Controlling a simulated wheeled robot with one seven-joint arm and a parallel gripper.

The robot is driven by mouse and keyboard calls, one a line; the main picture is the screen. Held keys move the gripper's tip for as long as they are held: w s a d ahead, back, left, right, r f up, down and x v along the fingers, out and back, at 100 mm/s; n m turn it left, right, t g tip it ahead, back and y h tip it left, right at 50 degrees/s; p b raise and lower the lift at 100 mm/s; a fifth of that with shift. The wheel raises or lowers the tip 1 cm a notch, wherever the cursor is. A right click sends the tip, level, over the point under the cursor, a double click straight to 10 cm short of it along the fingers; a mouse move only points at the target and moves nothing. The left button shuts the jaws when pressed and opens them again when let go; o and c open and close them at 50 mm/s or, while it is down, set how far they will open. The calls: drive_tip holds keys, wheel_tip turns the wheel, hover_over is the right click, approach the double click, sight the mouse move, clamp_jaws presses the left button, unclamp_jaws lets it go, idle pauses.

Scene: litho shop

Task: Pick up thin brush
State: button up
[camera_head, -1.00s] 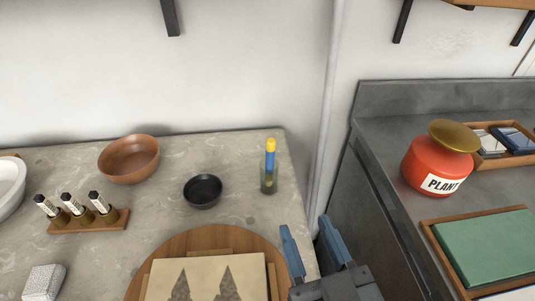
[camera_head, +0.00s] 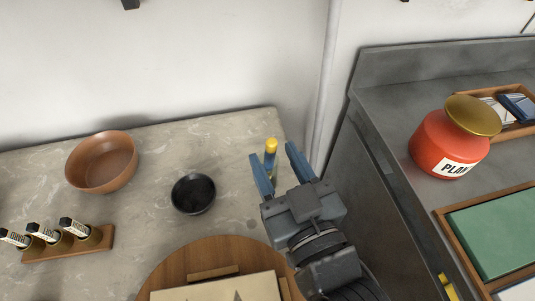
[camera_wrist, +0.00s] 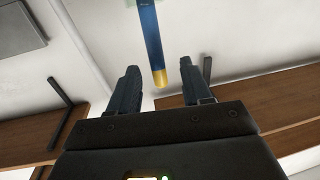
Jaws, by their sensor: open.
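The thin brush (camera_head: 270,147), with a blue handle and a yellow end, stands upright at the back right corner of the stone counter. In the earlier head view it stands in a small greenish glass, now mostly hidden behind my gripper. My gripper (camera_head: 272,151) is open, its two blue fingers on either side of the brush in the head picture. In the wrist view the brush (camera_wrist: 151,42) comes down from the top, its yellow end between the open fingertips (camera_wrist: 158,70). I cannot tell whether a finger touches it.
A black bowl (camera_head: 193,193) and a brown bowl (camera_head: 101,161) stand to the left. A wooden rack (camera_head: 100,240) holds small bottles. A round wooden board (camera_head: 185,262) lies in front. A red jar (camera_head: 442,146) stands on the grey counter at right, across a gap.

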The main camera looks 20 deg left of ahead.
drive_tip(key=p+x, duration=0.1)
drive_tip(key=x, duration=0.4)
drive_tip(key=shift+w, duration=0.15)
clamp_jaws()
